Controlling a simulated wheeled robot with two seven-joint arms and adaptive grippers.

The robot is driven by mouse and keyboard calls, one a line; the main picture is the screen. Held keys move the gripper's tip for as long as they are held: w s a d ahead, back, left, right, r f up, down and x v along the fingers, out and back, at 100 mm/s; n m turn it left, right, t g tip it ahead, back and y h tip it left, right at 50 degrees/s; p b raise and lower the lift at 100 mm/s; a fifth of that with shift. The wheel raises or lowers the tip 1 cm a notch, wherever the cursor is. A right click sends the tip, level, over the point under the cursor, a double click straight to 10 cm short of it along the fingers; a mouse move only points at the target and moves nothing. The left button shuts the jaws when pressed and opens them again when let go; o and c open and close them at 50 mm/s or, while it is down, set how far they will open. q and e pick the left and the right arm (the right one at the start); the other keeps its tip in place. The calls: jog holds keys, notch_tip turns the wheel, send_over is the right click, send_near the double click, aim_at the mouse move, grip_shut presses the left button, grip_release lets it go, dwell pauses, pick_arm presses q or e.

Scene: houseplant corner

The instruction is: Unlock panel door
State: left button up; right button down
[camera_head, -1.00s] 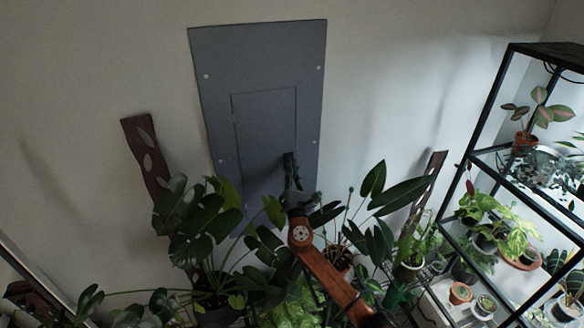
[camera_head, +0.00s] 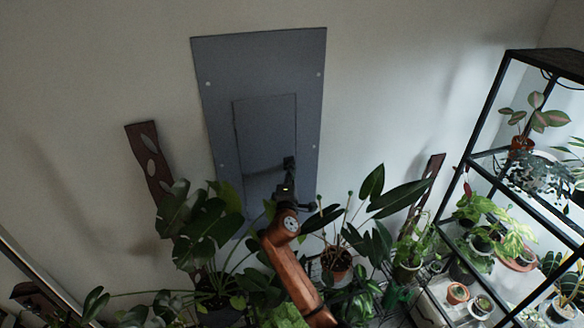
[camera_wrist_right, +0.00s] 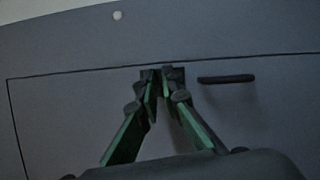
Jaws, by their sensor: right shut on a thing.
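The grey panel (camera_head: 222,70) is fixed flat on the wall. Its inset door (camera_head: 262,125) looks closed and flush, with a thin seam around it. The door also fills much of the right wrist view (camera_wrist_right: 60,125). My right gripper (camera_head: 289,163) is at the right side of the door. In the right wrist view its green-sided fingers (camera_wrist_right: 159,76) are shut on a small dark latch (camera_wrist_right: 180,74) at the door's seam, mostly hidden by the fingertips. A dark narrow bar (camera_wrist_right: 227,79) lies on the door beside it. My left gripper is not in view.
Leafy potted plants (camera_head: 200,235) crowd the floor below the panel, around my right arm. A black-framed glass shelf (camera_head: 490,120) with plants stands at the right. Dark slotted boards lean on the wall at left (camera_head: 150,165) and right (camera_head: 428,180). The wall above is clear.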

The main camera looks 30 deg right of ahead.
jog(key=shift+r+m+p, duration=0.2)
jog(key=shift+m+p, duration=0.25)
jog(key=shift+m, duration=0.35)
jog(key=shift+g, duration=0.3)
jog(key=c, duration=2.1)
grip_release()
jog(key=shift+f, duration=0.2)
jog(key=shift+w, duration=0.1)
jog(key=v, duration=1.2)
jog(key=shift+d, duration=0.15)
